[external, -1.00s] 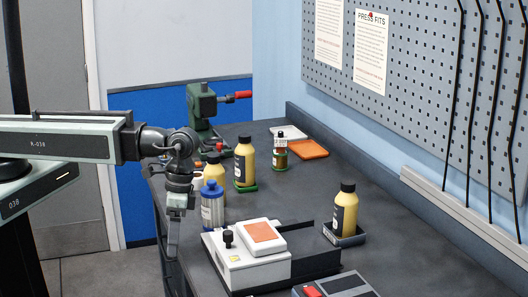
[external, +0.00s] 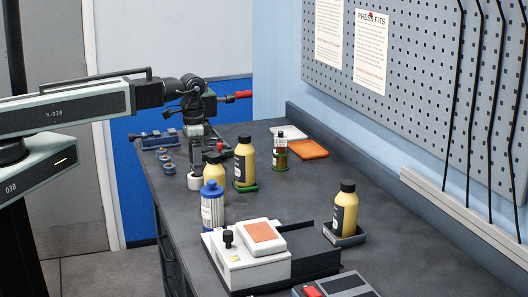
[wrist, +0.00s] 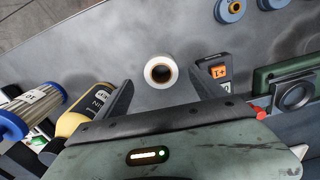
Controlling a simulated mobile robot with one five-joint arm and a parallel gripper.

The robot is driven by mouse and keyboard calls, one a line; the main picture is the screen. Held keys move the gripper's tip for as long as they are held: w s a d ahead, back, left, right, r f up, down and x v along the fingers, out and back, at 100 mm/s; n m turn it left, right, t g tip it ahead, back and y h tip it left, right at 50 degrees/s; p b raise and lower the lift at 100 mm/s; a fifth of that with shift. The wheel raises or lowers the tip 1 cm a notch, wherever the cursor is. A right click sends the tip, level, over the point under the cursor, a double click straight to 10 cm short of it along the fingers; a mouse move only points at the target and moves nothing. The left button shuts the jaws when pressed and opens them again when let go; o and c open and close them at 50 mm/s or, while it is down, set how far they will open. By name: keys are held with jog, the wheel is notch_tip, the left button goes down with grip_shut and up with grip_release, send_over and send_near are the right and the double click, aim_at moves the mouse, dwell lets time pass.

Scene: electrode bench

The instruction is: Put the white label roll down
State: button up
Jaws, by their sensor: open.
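The white label roll (external: 194,181) sits on the bench near its left edge, beside the yellow bottles. In the wrist view the roll (wrist: 161,72) shows its round end and dark core hole, between and slightly beyond my fingertips. My gripper (wrist: 163,88) is open, with a finger on either side of the roll and bare bench showing between them and it. In the external view my gripper (external: 196,160) hangs over the roll's spot, its fingers partly hidden.
A blue-capped container (external: 212,206) and a yellow bottle (external: 216,172) stand close to the roll. A dark device with an orange label (wrist: 218,72) lies right of the roll in the wrist view.

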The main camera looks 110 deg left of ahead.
aim_at(195, 182)
notch_tip(195, 182, down, 6)
jog(key=b, duration=0.5)
jog(key=shift+a+r, duration=0.15)
jog(key=shift+r, duration=0.3)
jog(key=c, duration=1.6)
